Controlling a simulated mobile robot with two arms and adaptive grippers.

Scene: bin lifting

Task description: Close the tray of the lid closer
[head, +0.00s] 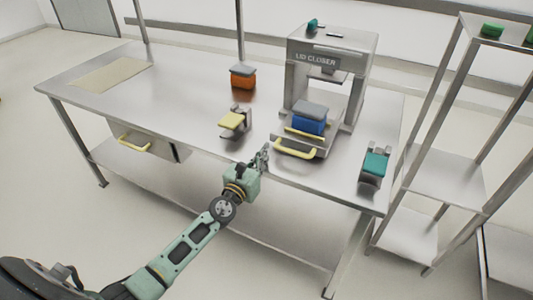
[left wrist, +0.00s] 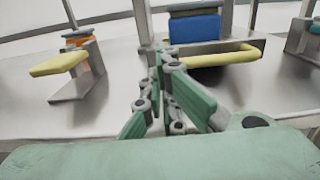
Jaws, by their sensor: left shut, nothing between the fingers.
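The lid closer (head: 330,60) is a grey metal machine standing at the right part of the table. Its tray (head: 318,141) is pulled out toward the front and has a yellow handle (head: 296,151). A blue bin (head: 309,122) with a grey lid (head: 311,108) sits on the tray; the bin also shows in the left wrist view (left wrist: 195,29). My left gripper (head: 265,150) is shut and empty, just left of the yellow handle near the table's front edge. In the left wrist view the handle (left wrist: 218,55) lies ahead and right of the fingers. My right gripper is not seen.
An orange bin (head: 242,78) with a grey lid stands at the back. A yellow-topped stand (head: 233,120) is left of my gripper. A teal item on a stand (head: 375,164) is at the right. A shelf rack (head: 445,175) stands beyond. The table's left middle is clear.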

